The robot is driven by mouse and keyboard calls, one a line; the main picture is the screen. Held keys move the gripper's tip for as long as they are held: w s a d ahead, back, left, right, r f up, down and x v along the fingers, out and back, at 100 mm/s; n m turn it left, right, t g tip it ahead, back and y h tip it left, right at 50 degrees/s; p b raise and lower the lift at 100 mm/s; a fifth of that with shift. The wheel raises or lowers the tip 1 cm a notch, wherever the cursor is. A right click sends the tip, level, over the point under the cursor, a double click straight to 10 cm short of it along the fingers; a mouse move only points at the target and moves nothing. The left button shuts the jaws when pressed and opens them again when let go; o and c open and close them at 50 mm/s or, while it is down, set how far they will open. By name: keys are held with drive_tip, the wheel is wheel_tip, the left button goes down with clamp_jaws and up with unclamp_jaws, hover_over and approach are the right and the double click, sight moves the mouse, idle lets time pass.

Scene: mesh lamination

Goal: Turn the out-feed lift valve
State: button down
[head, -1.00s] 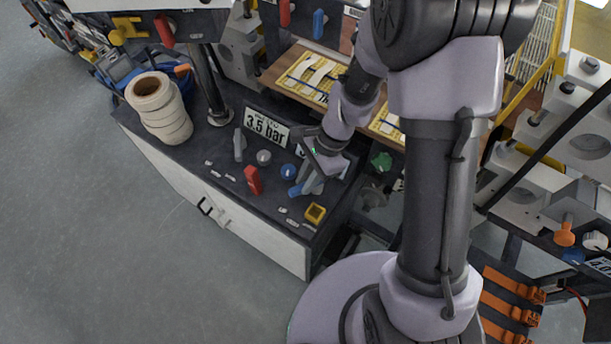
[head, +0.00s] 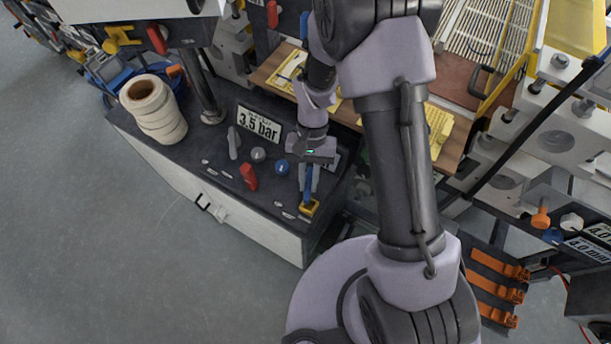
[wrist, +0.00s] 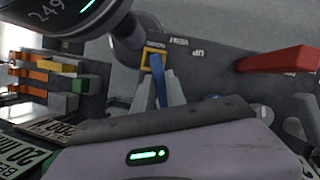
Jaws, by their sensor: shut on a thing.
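A blue valve lever (head: 308,187) stands near the right end of the dark control panel (head: 262,203). My gripper (head: 309,180) is over it and shut on it. In the wrist view the blue lever (wrist: 158,78) shows between the two grey fingers (wrist: 158,95). Its far end points at a small yellow square frame (head: 310,207) near the panel's front edge and overlaps it in the wrist view (wrist: 153,51). Labels reading UP and VENT are printed on the panel beside that frame. The lever's pivot is hidden by my gripper. I cannot tell which lever is named out-feed lift.
A red lever (head: 249,177), a grey lever (head: 233,143), a grey knob (head: 258,154) and a blue knob (head: 281,167) sit left of my gripper. The 3.5 bar sign (head: 259,125) stands behind. White rolls (head: 155,110) stand at the panel's left. The floor in front is clear.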

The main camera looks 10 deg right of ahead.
drive_tip(key=shift+d+n+h+p, duration=0.2)
drive_tip(key=shift+n+h+p, duration=0.1)
drive_tip(key=shift+n, duration=0.45)
drive_tip(key=shift+d+n+h+p, duration=0.2)
drive_tip(key=shift+n+h, duration=0.1)
drive_tip(key=shift+n, duration=0.45)
drive_tip(key=c, duration=1.4)
unclamp_jaws()
drive_tip(key=shift+o, duration=0.2)
drive_tip(key=p+v, duration=0.4)
drive_tip(key=v, duration=1.3)
drive_tip(key=shift+r, duration=0.15)
drive_tip(key=shift+w+a, duration=0.1)
